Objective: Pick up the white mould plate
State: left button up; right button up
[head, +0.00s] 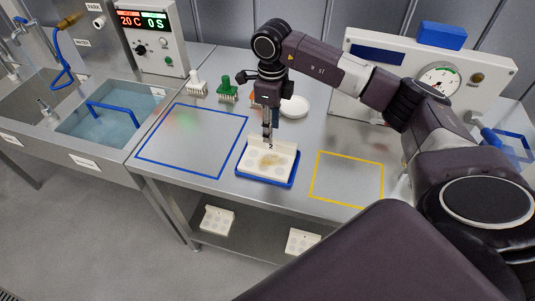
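The white mould plate (257,171) lies in a shallow blue tray (266,182) on the steel table. It has round hollows and a yellowish patch in its middle. My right gripper (269,143) points straight down at the plate's raised back part. Its fingers look close together and overlap the plate in the picture. I cannot tell whether they grip it or only stand in front of it. My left gripper is not in view.
Blue (191,178) and yellow (346,202) outlined areas beside the tray are empty. Brushes (228,90) and a white round object (294,106) stand behind. A gauge panel (480,78) is at back right, a water basin (105,130) at left. More white plates (217,220) lie on the lower shelf.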

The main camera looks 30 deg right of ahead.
aim_at(267, 157)
jog(key=f+p, duration=0.1)
jog(key=f, duration=0.1)
jog(key=f+p, duration=0.1)
jog(key=f, duration=0.2)
jog(key=shift+d+f+p, duration=0.2)
jog(key=shift+f+p, duration=0.05)
jog(key=shift+p, duration=0.05)
jog(key=shift+f, duration=0.25)
grip_shut()
